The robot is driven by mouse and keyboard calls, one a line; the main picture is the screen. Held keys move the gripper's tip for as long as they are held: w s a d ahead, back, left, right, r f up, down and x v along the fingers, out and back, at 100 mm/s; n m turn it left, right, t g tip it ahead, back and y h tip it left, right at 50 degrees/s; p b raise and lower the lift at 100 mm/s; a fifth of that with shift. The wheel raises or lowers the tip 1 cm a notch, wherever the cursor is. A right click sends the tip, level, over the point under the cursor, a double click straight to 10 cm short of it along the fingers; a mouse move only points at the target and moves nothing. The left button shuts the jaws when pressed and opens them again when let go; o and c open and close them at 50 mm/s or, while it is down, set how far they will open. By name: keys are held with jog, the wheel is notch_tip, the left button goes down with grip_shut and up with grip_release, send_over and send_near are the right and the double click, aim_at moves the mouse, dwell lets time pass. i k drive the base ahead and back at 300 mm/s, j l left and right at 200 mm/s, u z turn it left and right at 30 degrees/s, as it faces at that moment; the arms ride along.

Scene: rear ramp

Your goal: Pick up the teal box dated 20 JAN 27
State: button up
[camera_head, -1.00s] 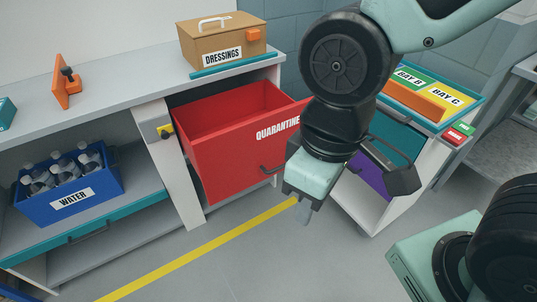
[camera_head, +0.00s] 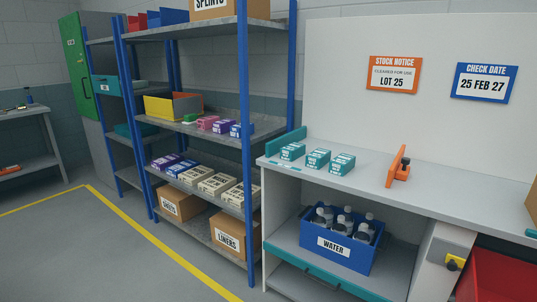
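Several teal boxes stand in a row on the left end of the grey counter: a left one (camera_head: 292,152), a middle one (camera_head: 317,159) and a right one (camera_head: 342,164). Each has a pale printed label, but the print is too small to read, so I cannot tell which is dated 20 JAN 27. My gripper is outside the current head view.
An orange stand (camera_head: 397,167) is right of the boxes. A teal upright panel (camera_head: 286,143) edges the counter's left end. A blue WATER crate (camera_head: 335,248) sits below. Blue-posted shelves (camera_head: 247,150) stand left. A sign (camera_head: 486,83) reads CHECK DATE 25 FEB 27. The left floor is clear.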

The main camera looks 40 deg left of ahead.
aim_at(293, 151)
jog(key=u, duration=1.4)
jog(key=i+j+z, duration=0.1)
jog(key=z, duration=0.35)
jog(key=i+j+z, duration=0.1)
jog(key=z, duration=0.35)
jog(key=j+z, duration=0.2)
jog(key=z, duration=0.25)
jog(key=i+j+z, duration=0.15)
jog(key=j+z, duration=0.3)
jog(key=j, duration=0.8)
jog(key=j+z, duration=0.4)
jog(key=j, duration=1.4)
jog(key=k+j, duration=0.15)
jog(key=j, duration=1)
jog(key=k+j, duration=0.1)
jog(key=j, duration=0.5)
jog(key=z, duration=0.05)
